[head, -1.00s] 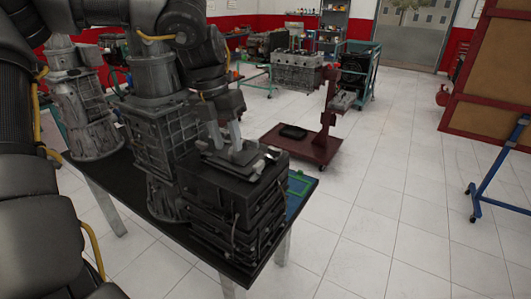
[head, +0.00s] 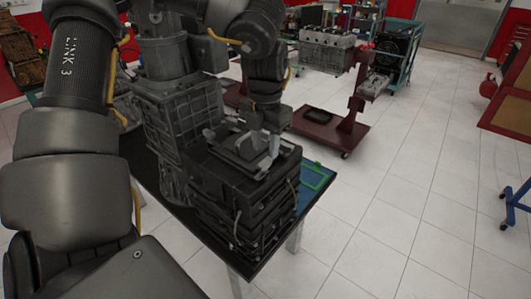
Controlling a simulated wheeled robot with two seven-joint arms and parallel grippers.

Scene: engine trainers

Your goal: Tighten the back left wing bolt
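A black boxy engine part (head: 243,205) sits on the table, with a raised grey plate (head: 247,148) on top. A small grey upright piece (head: 209,135) at the plate's back left looks like a wing bolt, but it is too small to be sure. My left gripper (head: 267,150) points down at the right end of the plate, away from that piece. Its pale fingers are low over the top and overlap in this view, so I cannot tell their gap or whether they touch anything. My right gripper is not in view.
A blue panel with a green frame (head: 312,180) lies at the table's right end. A red engine stand (head: 335,133) is beyond, and tiled floor (head: 400,220) is clear on the right.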

